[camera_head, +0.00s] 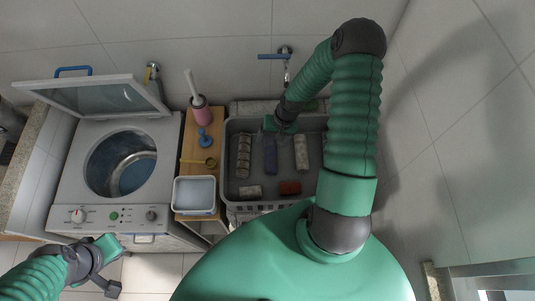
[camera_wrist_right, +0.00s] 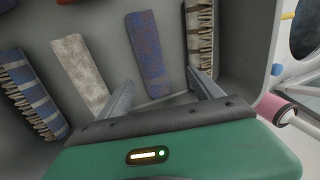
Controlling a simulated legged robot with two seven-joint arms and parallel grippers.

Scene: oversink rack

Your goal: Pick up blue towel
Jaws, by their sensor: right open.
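The blue towel (camera_head: 270,155) lies folded in the grey basket (camera_head: 228,165), between a striped towel and a pale towel. In the right wrist view the blue towel (camera_wrist_right: 149,50) shows as a long blue strip with reddish specks. My right gripper (camera_head: 283,127) is at the far end of the basket. My left gripper (camera_head: 108,266) is at the lower left, in front of the washing machine, far from the towel.
A wooden shelf with a white tub (camera_head: 195,194) and a pink brush holder (camera_head: 200,112) adjoins the basket.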

